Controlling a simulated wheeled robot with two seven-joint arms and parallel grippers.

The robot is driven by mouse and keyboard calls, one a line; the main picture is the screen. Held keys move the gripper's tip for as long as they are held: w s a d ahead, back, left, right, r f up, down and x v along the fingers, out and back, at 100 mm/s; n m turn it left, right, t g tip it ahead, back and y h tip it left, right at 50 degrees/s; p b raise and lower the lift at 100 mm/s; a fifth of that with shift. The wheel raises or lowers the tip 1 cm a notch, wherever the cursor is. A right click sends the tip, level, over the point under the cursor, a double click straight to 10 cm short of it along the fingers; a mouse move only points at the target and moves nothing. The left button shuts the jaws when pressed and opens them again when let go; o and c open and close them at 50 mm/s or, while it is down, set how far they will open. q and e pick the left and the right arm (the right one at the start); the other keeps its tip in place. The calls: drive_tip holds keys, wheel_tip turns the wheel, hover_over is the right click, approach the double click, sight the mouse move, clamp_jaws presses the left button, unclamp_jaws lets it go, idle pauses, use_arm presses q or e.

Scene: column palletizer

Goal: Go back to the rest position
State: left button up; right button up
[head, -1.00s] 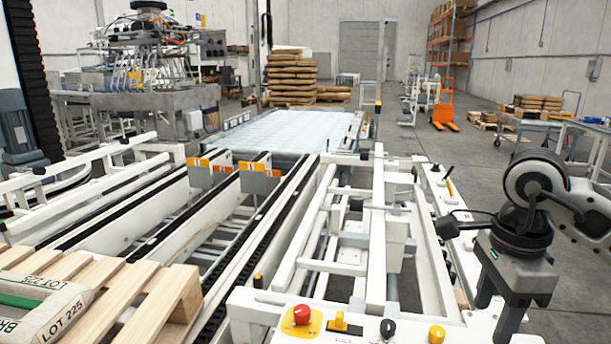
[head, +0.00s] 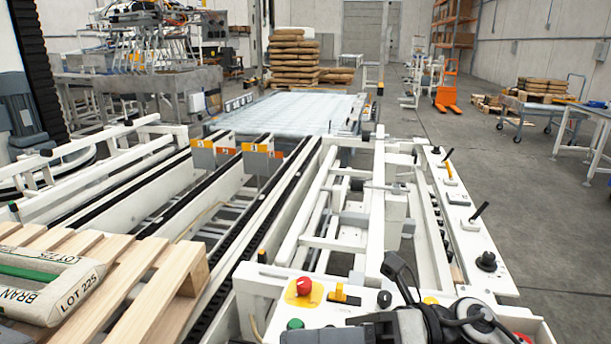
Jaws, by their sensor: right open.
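My right gripper (head: 335,335) is low at the bottom edge of the head view, in front of the white control panel (head: 268,290). Its dark grey body and a black cable loop show, and the frame cuts off part of it. It is open, and I see nothing held in it. It hides part of the panel's lower row of buttons. My left gripper is not in view.
A wooden pallet (head: 185,262) with a bran sack (head: 50,285) is at lower left. Conveyor rails run away to a roller table (head: 290,112). A red button (head: 303,286) and a lever rail (head: 465,215) are close. Grey floor lies open at right.

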drive_tip(key=w+d+f+m+t+h, duration=0.3)
drive_tip(key=m+t, duration=0.7)
drive_tip(key=m, duration=0.4)
drive_tip(key=w+d+f+m+t+h, duration=0.2)
drive_tip(key=w+d+m+t+h, duration=0.15)
drive_tip(key=m+t, duration=0.85)
drive_tip(key=s+d+f+m+g+h, duration=0.2)
drive_tip(key=s+f+m+g+h, duration=0.1)
drive_tip(key=f+m, duration=0.2)
drive_tip(key=s+d+f+m+g+h, duration=0.2)
drive_tip(key=f+m, duration=0.4)
drive_tip(key=f, duration=0.3)
drive_tip(key=s+d+f+m+g+h+p, duration=0.1)
drive_tip(key=s+d+f+m+g+h, duration=0.1)
drive_tip(key=s+f+m+g+h, duration=0.1)
wheel_tip(320, 180, down, 4)
drive_tip(key=s+m+h, duration=0.1)
drive_tip(key=s+m, duration=0.1)
drive_tip(key=m, duration=0.1)
drive_tip(key=shift+s+d+f+g, duration=0.15)
drive_tip(key=shift+s+d+g, duration=0.1)
drive_tip(key=shift+d+g, duration=0.15)
